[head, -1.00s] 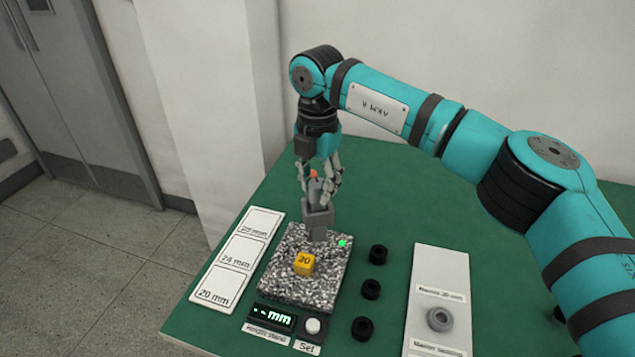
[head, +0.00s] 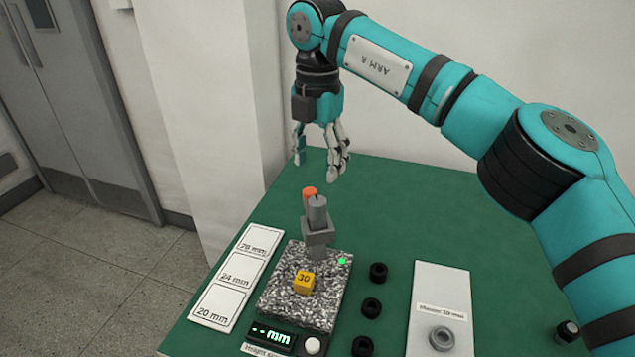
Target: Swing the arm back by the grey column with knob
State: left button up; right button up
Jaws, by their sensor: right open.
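The grey column (head: 317,234) stands upright at the back of a speckled stone plate (head: 325,312), with an orange-red knob (head: 309,192) at its top. A yellow block marked 30 (head: 303,282) sits on the plate in front of the column. A separate swing arm is hard to make out from the column at this angle. My right gripper (head: 320,172) is open and empty, pointing down above and behind the column, apart from the knob. My left gripper is not in view.
A green light (head: 342,261) shows at the plate's right edge. Several black rings (head: 371,308) lie right of it, then a white board (head: 440,295) with a grey ring (head: 441,338). White mm cards (head: 236,272) lie left. A display (head: 271,336) reads "-- mm". The green table (head: 400,215) is clear behind.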

notch_tip(320, 180, up, 3)
jog(key=shift+f, duration=0.2)
